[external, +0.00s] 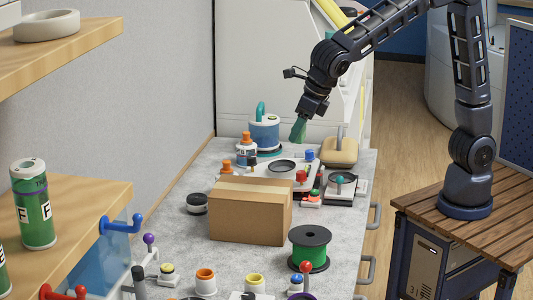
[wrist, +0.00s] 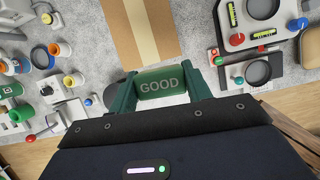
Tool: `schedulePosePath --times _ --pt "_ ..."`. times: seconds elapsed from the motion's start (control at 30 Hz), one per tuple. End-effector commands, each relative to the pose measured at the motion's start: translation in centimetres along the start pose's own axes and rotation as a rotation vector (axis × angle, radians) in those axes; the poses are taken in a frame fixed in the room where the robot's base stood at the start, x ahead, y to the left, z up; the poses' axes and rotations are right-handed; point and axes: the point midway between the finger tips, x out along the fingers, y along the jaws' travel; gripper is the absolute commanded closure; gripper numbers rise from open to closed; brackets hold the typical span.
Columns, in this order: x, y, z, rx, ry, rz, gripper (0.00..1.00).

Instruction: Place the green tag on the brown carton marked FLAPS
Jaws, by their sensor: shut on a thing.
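My gripper (external: 299,130) is above the far part of the worktop, behind and above the brown carton (external: 250,212) in the external view. In the wrist view my gripper (wrist: 164,85) has its green fingers shut on a green tag (wrist: 162,82) reading GOOD. In the external view the tag cannot be told apart from the green fingers. The closed carton has a pale tape strip along its top and stands apart from the tag. It also shows in the wrist view (wrist: 122,35), beyond the fingers. I can read no FLAPS marking on it.
A green wire spool (external: 309,248) stands right of the carton's near end, and a dark round puck (external: 197,203) lies to its left. A blue-and-white pot (external: 264,132) and a tan handled block (external: 339,151) stand near my gripper. Several small knobs and jars crowd the near edge.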

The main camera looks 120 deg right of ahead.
Motion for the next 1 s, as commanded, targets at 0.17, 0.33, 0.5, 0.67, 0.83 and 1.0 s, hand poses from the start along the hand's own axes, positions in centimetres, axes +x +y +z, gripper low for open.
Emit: schedulePosePath --times 0.17,0.33,0.5,0.67,0.83,1.0 --pt "-0.8 2.2 6.8 -0.02 0.002 0.012 0.74" --pt "-1.4 3.2 11.2 -0.037 0.005 0.023 0.74" --pt "-1.6 3.7 13.1 -0.047 0.008 0.03 0.74" --pt "0.0 3.7 12.7 -0.05 0.009 0.03 0.74" --pt "3.5 3.7 11.2 -0.049 0.011 0.029 0.74" --pt "6.8 3.8 9.8 -0.049 0.01 0.029 0.74"
